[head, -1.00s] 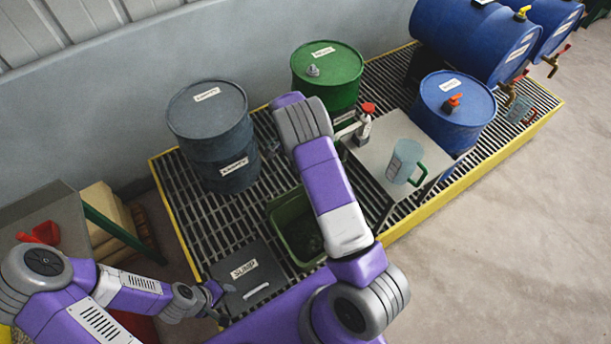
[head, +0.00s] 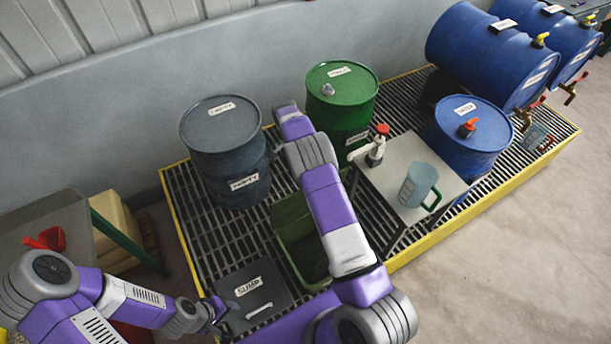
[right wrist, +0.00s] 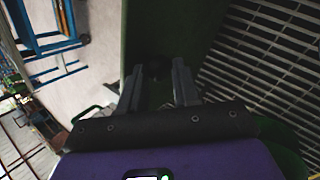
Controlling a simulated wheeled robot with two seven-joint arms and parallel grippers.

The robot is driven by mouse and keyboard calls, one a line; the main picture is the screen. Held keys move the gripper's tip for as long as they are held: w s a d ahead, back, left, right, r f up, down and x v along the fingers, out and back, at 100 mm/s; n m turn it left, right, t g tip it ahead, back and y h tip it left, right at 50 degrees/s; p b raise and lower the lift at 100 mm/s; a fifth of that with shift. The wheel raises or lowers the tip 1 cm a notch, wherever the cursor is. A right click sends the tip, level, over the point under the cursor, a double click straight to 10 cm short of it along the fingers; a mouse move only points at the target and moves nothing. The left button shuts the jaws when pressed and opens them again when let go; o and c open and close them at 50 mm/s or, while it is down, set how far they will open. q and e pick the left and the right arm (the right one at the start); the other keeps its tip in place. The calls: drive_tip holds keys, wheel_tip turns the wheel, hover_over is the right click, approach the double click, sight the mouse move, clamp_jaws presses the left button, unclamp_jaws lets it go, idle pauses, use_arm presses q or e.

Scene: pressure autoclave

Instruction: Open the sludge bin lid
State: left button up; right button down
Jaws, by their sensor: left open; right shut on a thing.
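The green bin (head: 283,250) stands on the grating in the middle of the head view, with its dark inside showing. A green panel, apparently its lid (head: 291,213), rises at its far side, partly hidden by my right arm. In the right wrist view my right gripper (right wrist: 160,88) is shut on a dark green part, which looks like the lid; the exact contact is too dark to tell. In the head view this gripper is hidden behind my own arm. My left gripper (head: 217,312) is open and empty, low beside the grey sump cover (head: 262,286).
A grey drum (head: 225,150) stands left of the bin and a green drum (head: 342,95) behind it. A small table (head: 385,180) with a pump and a jug (head: 418,187) stands to the right. A blue drum (head: 470,135) stands beyond. Open floor lies right.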

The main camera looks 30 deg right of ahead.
drive_tip(key=shift+a+f, duration=0.2)
drive_tip(key=shift+f, duration=0.3)
drive_tip(key=shift+a+f, duration=0.15)
drive_tip(key=shift+f, duration=0.3)
drive_tip(key=c, duration=1.1)
unclamp_jaws()
drive_tip(key=o, duration=0.3)
drive_tip(key=shift+w+f, duration=0.1)
drive_tip(key=shift+w, duration=0.05)
drive_tip(key=shift+d, duration=0.1)
drive_tip(key=v, duration=0.8)
drive_tip(key=shift+s+r+p, duration=0.2)
drive_tip(key=shift+r+p, duration=0.05)
drive_tip(key=shift+p, duration=0.1)
